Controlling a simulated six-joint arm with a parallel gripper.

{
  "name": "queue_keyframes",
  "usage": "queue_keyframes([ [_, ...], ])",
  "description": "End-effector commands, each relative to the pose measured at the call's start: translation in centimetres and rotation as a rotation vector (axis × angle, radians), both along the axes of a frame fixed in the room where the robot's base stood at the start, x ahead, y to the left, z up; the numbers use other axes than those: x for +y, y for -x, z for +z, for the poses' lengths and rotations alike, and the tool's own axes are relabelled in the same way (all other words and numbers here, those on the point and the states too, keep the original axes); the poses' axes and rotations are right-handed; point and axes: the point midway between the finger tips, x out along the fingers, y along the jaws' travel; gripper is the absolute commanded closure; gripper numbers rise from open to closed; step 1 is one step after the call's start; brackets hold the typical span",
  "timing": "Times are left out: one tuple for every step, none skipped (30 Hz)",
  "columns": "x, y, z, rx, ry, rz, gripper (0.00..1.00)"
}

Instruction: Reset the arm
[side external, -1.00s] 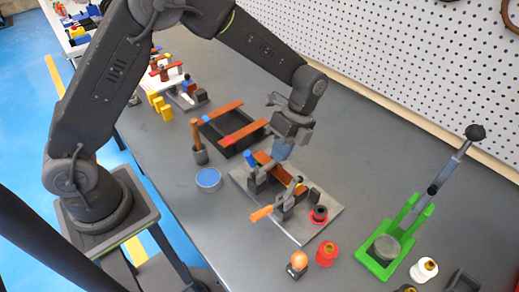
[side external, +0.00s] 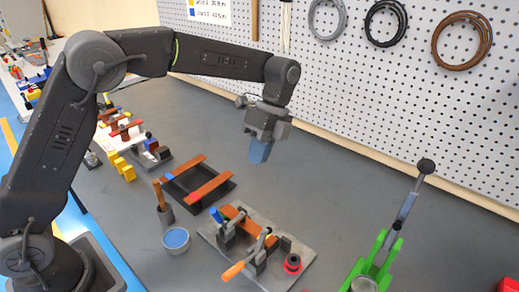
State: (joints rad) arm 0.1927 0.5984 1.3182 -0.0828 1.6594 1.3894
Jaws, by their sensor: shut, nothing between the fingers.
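My gripper (side external: 261,150) is in the air above the bench, pointing down, with its blue fingers together and nothing visible between them. The busbar bender (side external: 305,252) stands below and in front of it in the picture, on a grey plate. A copper-coloured bar (side external: 240,218) lies in the bender, and its lever with an orange handle (side external: 233,271) points to the lower left. A red ring-shaped piece (side external: 292,264) sits at the plate's right side. My gripper is clear of all of them.
A black frame with copper bars (side external: 208,187) lies left of the bender. A blue-topped round tin (side external: 176,239) and a holder with a brown handle (side external: 160,197) stand nearby. A green press (side external: 383,262) is at the lower right. A pegboard (side external: 340,90) with hanging coils rises behind.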

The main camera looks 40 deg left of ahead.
Motion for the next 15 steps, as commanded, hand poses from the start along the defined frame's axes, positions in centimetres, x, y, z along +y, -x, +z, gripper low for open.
queue_keyframes([
  [0.02,-0.17,0.29,0.0,0.0,0.001,1.0],
  [0.02,-0.22,0.42,0.0,0.0,0.001,1.0],
  [0.02,-0.27,0.55,0.0,0.0,0.001,1.0],
  [0.03,-0.3,0.62,0.0,0.0,0.001,1.0],
  [0.02,-0.32,0.66,0.0,0.0,0.001,1.0],
  [0.03,-0.33,0.67,0.0,0.0,0.001,1.0],
  [0.03,-0.33,0.67,0.0,0.0,0.001,1.0],
  [0.03,-0.33,0.67,0.0,0.0,0.001,1.0],
  [0.03,-0.32,0.67,0.0,0.0,0.001,1.0],
  [0.02,-0.32,0.67,0.0,0.0,0.001,1.0],
  [0.02,-0.32,0.67,0.0,0.0,0.001,1.0],
  [0.02,-0.31,0.66,0.0,0.0,0.001,1.0],
  [0.02,-0.31,0.66,0.0,0.0,0.001,1.0],
  [0.04,-0.29,0.71,-0.001,0.0,0.003,1.0],
  [0.12,-0.2,0.87,-0.006,-0.002,0.01,1.0],
])
